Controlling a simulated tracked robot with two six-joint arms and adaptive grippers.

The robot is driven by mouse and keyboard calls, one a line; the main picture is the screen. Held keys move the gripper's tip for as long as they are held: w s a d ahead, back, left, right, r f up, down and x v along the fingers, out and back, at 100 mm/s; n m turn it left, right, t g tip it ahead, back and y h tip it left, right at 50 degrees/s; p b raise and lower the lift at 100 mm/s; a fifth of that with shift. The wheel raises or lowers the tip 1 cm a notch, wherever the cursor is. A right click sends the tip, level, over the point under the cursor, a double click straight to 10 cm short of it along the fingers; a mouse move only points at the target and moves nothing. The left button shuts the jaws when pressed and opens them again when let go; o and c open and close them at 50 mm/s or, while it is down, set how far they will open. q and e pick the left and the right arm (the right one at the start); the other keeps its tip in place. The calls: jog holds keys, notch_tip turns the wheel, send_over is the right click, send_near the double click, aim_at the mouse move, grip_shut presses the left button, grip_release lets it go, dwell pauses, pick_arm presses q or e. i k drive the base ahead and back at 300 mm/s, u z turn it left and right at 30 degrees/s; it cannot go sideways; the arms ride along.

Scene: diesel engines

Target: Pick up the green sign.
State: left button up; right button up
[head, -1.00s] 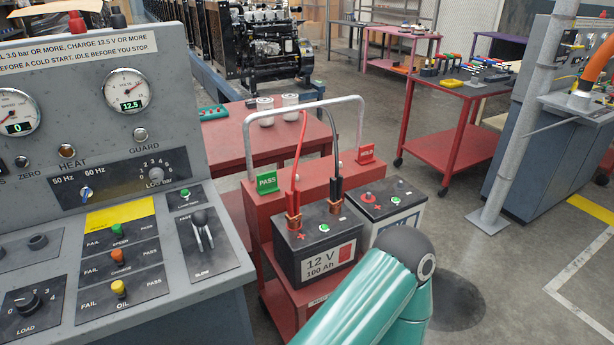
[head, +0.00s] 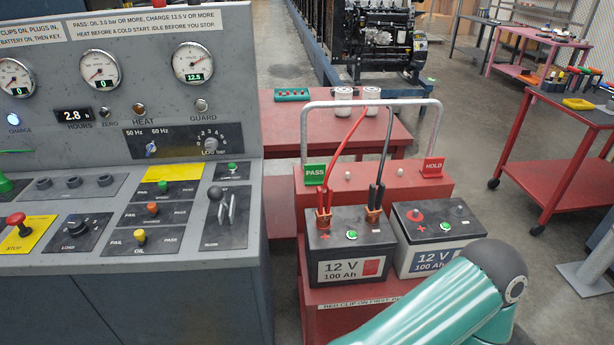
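The green sign (head: 314,175), marked PASS, stands upright on the left end of the red battery cart's upper shelf (head: 343,190), near the left post of its grey handle. A red HOLD sign (head: 432,168) stands at the right end of the same shelf. A teal arm of mine reaches in from the bottom right, below and right of the sign. Neither gripper is in view.
Two 12 V batteries sit on the cart: one with red and black clips (head: 350,243), one to its right (head: 438,233). The grey control console (head: 130,250) stands left. A red table (head: 290,125) is behind, a red trolley (head: 560,130) at right.

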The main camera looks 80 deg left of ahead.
aim_at(313, 174)
jog(key=z, duration=1.9)
jog(key=i, duration=0.1)
jog(key=u, duration=3.15)
jog(key=i, duration=0.25)
jog(key=z, duration=3.35)
jog(key=k, duration=0.55)
jog(key=u, duration=5.6)
